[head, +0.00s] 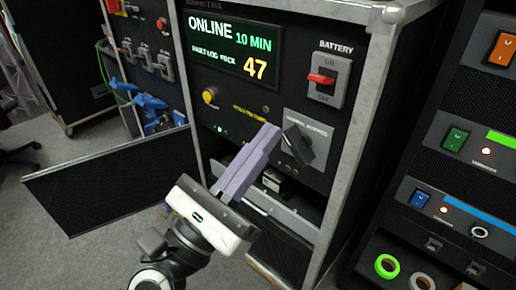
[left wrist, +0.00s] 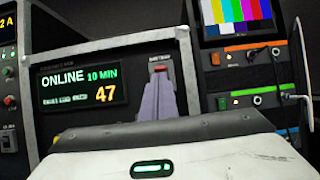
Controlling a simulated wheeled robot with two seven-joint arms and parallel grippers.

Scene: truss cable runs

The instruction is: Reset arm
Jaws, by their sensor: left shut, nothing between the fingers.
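My left gripper (head: 268,134) is shut and empty, with its two lilac fingers together. It points up and to the right in front of the black cabinet, beside a dark rotary handle (head: 298,145) on a grey plate. I cannot tell whether the fingers touch that handle. In the left wrist view the shut fingers (left wrist: 158,92) stand below the red battery switch (left wrist: 160,70) and cover part of the panel. The battery switch (head: 322,79) has a red lever on a grey plate. My right gripper is not in view.
The cabinet display (head: 235,48) reads ONLINE, 10 MIN and 47. A yellow knob (head: 209,96) sits below it. A dark panel (head: 110,180) juts out at left, near my arm. A rack with colored switches (head: 455,139) and tape rolls (head: 387,266) stands at right.

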